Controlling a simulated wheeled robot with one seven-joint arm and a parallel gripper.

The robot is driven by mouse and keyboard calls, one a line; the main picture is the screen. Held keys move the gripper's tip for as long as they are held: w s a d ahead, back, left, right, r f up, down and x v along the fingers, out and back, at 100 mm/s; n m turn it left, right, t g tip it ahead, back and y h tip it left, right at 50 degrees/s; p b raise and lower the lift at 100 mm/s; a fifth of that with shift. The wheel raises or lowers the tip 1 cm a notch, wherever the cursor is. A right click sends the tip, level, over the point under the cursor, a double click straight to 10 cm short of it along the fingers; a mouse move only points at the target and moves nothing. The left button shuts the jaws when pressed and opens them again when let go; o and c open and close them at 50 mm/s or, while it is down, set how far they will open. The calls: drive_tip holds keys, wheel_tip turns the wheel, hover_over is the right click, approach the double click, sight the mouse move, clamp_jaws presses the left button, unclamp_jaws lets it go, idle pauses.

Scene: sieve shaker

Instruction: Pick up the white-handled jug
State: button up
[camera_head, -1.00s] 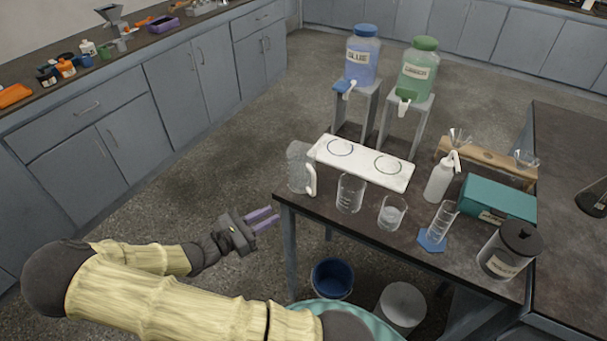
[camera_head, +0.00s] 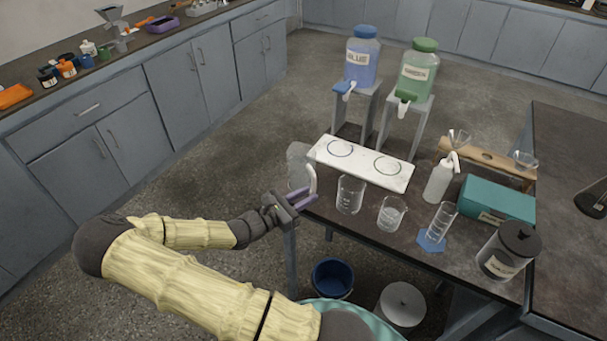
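The white-handled jug (camera_head: 297,157) is a clear, greyish vessel at the left corner of the dark table (camera_head: 405,237). Its white handle (camera_head: 312,180) faces right and toward me. My gripper (camera_head: 303,198) is at the table's left corner, with its purple fingers at the lower part of the jug, near the handle. The fingers look spread apart. I cannot tell whether they touch the handle or stand around it. My gripper hides the jug's lower part. The jug stands upright.
A clear beaker (camera_head: 350,195) stands close to the right of the jug, and a smaller beaker (camera_head: 391,213) is beyond it. A white board (camera_head: 363,164) with two rings lies behind. Blue (camera_head: 361,62) and green (camera_head: 417,73) dispensers stand on grey stands. A blue bucket (camera_head: 333,278) is below the table.

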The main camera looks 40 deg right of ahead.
drive_tip(key=d, duration=0.5)
drive_tip(key=shift+d+r+p, duration=0.1)
drive_tip(key=shift+r+p, duration=0.15)
drive_tip(key=shift+p, duration=0.05)
drive_tip(key=shift+c, duration=0.4)
clamp_jaws()
drive_tip(key=shift+r, duration=0.1)
